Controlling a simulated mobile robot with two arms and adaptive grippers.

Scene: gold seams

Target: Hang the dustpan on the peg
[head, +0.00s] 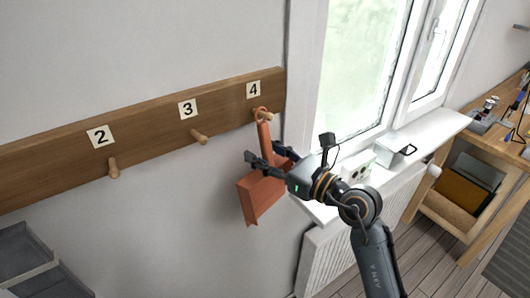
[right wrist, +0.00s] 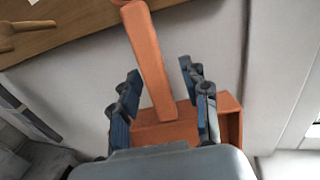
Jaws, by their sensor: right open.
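The orange dustpan (head: 262,195) hangs against the wall with its pan down and its handle up. The loop at the top of its handle is around the peg under number 4 (head: 269,117) in the head view. My right gripper (head: 268,155) is open, with its fingers on either side of the dustpan's handle. In the right wrist view the handle (right wrist: 152,65) runs up between the spread fingers, with a gap on each side. The pan (right wrist: 180,130) shows behind the fingers. My left gripper is not in view.
A wooden rail (head: 60,160) carries free pegs under number 2 (head: 113,168) and number 3 (head: 200,137). The window sill (head: 420,128) and radiator (head: 330,262) lie close to my right arm. A grey crate (head: 35,265) stands at lower left.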

